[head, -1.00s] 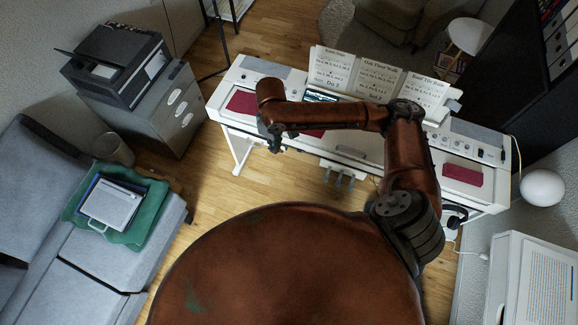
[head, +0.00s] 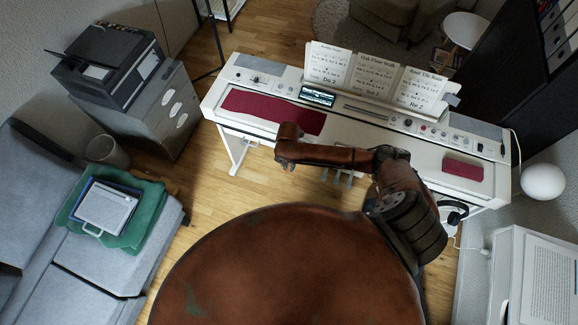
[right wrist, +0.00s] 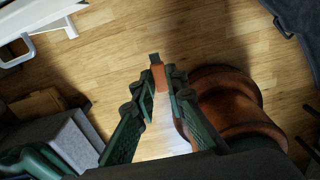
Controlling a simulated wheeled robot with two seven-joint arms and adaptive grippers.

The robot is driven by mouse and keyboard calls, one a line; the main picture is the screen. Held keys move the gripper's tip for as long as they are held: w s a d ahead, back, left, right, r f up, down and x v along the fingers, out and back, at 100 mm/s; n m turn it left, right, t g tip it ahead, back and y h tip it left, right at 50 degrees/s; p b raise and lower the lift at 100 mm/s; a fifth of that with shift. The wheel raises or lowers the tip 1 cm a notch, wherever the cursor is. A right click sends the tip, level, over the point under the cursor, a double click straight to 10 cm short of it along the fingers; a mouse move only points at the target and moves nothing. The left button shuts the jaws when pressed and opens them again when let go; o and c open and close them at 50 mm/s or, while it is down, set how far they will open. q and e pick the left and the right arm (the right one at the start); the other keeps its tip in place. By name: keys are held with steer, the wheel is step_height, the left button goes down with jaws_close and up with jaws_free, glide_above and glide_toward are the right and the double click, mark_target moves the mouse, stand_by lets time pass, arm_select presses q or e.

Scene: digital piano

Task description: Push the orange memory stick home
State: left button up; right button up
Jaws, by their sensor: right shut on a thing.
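My right gripper (right wrist: 162,98) is shut on the orange memory stick (right wrist: 159,76) in the right wrist view. The stick points away from the fingers, with its dark grey end outermost, over bare wood floor. In the head view my right gripper (head: 287,165) hangs just in front of the digital piano's (head: 350,135) front edge, left of its middle; the stick is too small to make out there. No port for the stick can be made out. My left gripper is not in view.
A dark red cloth (head: 272,110) lies along the piano's left part and a smaller one (head: 463,169) at its right. Music sheets (head: 375,77) stand behind a small lit screen (head: 317,96). Pedals hang under the piano. Floor (head: 215,195) is free at the front left.

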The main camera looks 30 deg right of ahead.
steer(key=shift+f, duration=0.2)
steer(key=shift+r, duration=0.1)
steer(key=shift+d+p, duration=0.15)
steer(key=shift+p, duration=0.15)
steer(key=shift+w+d+b, duration=0.75)
steer(key=shift+w+d, duration=1.05)
steer(key=shift+d, duration=0.25)
steer(key=shift+w+d+b, duration=0.45)
steer(key=shift+w+d, duration=0.35)
steer(key=shift+d, duration=0.15)
